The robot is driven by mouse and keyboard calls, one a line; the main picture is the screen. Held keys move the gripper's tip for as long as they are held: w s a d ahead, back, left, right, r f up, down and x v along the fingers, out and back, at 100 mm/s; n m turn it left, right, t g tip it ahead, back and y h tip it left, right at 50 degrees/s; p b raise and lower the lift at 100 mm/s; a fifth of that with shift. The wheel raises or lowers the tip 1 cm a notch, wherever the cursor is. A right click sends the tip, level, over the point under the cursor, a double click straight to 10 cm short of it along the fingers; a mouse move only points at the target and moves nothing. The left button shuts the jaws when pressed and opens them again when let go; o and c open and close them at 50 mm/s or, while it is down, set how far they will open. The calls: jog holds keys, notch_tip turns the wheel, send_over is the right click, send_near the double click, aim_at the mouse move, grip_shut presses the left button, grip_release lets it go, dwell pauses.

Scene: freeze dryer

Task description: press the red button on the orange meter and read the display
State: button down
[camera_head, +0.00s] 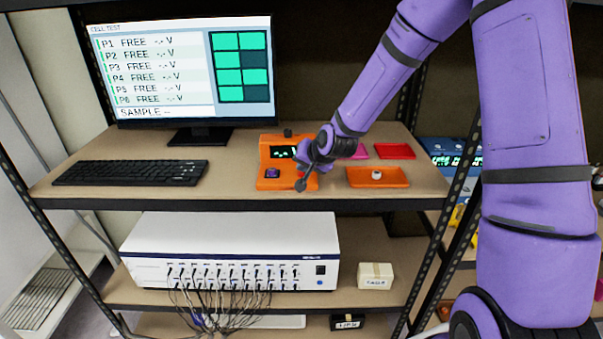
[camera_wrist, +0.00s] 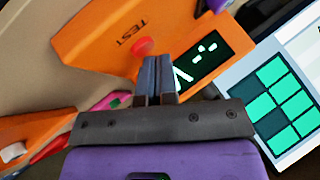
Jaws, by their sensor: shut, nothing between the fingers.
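The orange meter (camera_head: 264,160) lies on the upper shelf, in front of the monitor. In the wrist view the meter (camera_wrist: 95,40) bears the word TEST beside a red button (camera_wrist: 141,46). Its dark display (camera_wrist: 210,58) shows pale dashes and a letter-like mark, partly hidden by my fingers; no digits are readable. My gripper (camera_head: 301,184) is shut and empty over the meter's right side. In the wrist view the fingertips (camera_wrist: 156,58) are right at the red button's edge; I cannot tell whether they touch it. A small purple item (camera_head: 271,173) sits at the meter's front left.
An orange tray (camera_head: 358,183) with a small pale item stands right of the meter, a red tray (camera_head: 394,151) behind it. A keyboard (camera_head: 130,173) lies left. The monitor (camera_head: 190,72) lists P1 to P6 FREE with dashes, and SAMPLE with dashes. The shelf between keyboard and meter is clear.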

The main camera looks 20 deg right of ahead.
aim_at(304, 173)
dwell(0.5)
jog(key=shift+r, duration=0.5)
jog(key=shift+r, duration=0.1)
jog(key=shift+r, duration=2.9)
